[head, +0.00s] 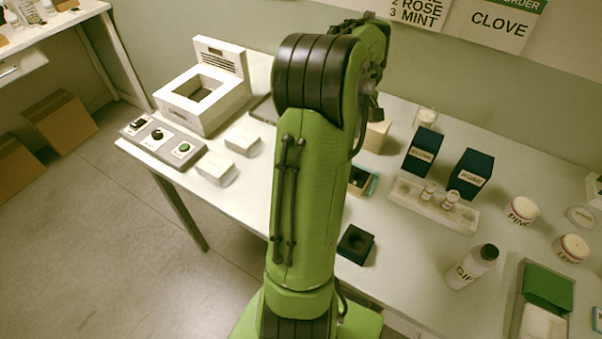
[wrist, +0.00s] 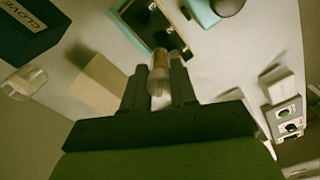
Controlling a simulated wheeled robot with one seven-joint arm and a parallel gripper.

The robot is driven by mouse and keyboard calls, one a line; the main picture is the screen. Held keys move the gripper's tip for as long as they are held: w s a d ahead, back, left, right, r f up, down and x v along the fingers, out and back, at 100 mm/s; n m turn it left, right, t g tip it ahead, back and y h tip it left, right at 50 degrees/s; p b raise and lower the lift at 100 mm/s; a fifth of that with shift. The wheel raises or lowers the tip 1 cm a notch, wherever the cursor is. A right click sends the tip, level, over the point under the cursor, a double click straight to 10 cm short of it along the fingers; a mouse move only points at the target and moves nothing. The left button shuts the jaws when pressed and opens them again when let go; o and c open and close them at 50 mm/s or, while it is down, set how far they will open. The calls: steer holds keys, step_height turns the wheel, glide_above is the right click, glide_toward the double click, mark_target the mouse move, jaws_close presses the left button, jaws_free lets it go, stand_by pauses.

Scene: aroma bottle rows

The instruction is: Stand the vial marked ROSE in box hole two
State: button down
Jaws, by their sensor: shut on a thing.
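In the wrist view my gripper (wrist: 159,66) is shut on a small clear vial (wrist: 158,84) with an orange-brown band. Its marking cannot be read. An open wooden box (wrist: 183,44) with a dark inside and a teal lid (wrist: 203,12) lies beyond the fingertips. Whether the vial touches the box, and which hole is nearest, I cannot tell. In the head view the box (head: 361,181) is partly hidden behind my arm, and my gripper is hidden too.
A black block (head: 355,244) sits near the front edge. A white machine (head: 203,95) stands at left.

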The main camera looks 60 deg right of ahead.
step_height(320, 180, down, 10)
steer(key=b, duration=0.2)
steer(key=shift+r+b, duration=0.1)
steer(key=shift+b, duration=0.3)
steer(key=shift+a, duration=0.1)
steer(key=shift+f, duration=0.2)
steer(key=c, duration=0.9)
jaws_free()
step_height(320, 180, up, 13)
steer(key=p, duration=0.3)
steer(key=shift+f+p, duration=0.2)
steer(key=shift+p, duration=0.15)
